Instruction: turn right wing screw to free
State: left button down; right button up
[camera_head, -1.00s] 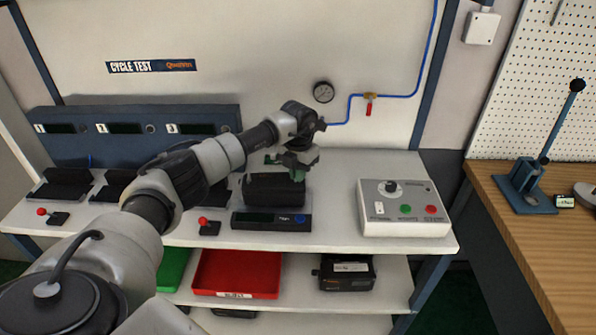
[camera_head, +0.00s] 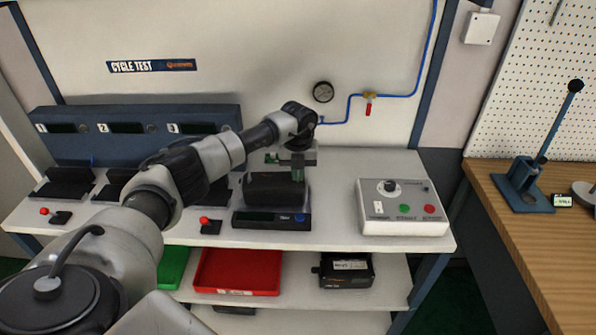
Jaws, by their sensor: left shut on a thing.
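The black valve positioner (camera_head: 272,188) sits in the fixture on the white bench, behind a dark display unit (camera_head: 270,219) with a blue button. A small green part, likely the left wing screw (camera_head: 271,158), shows above its left side. Another small green part, likely the right wing screw (camera_head: 298,174), shows at the upper right side. My left gripper (camera_head: 298,166) reaches over the positioner and is shut at that right green part. Its fingertips and the screw's wings are too small to tell apart clearly. My right gripper is not in view.
A grey control box (camera_head: 402,226) stands to the right on the bench. Red-knobbed switches (camera_head: 204,221) stand to the left. A red bin (camera_head: 237,272) and a black device (camera_head: 346,270) are on the lower shelf. A wall gauge (camera_head: 323,92) is behind.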

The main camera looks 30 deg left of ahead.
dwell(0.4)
pick_arm(q)
jog(key=c, duration=1.3)
grip_release()
notch_tip(320, 180, up, 11)
jog(key=shift+f+b, duration=0.1)
jog(key=shift+b, duration=1)
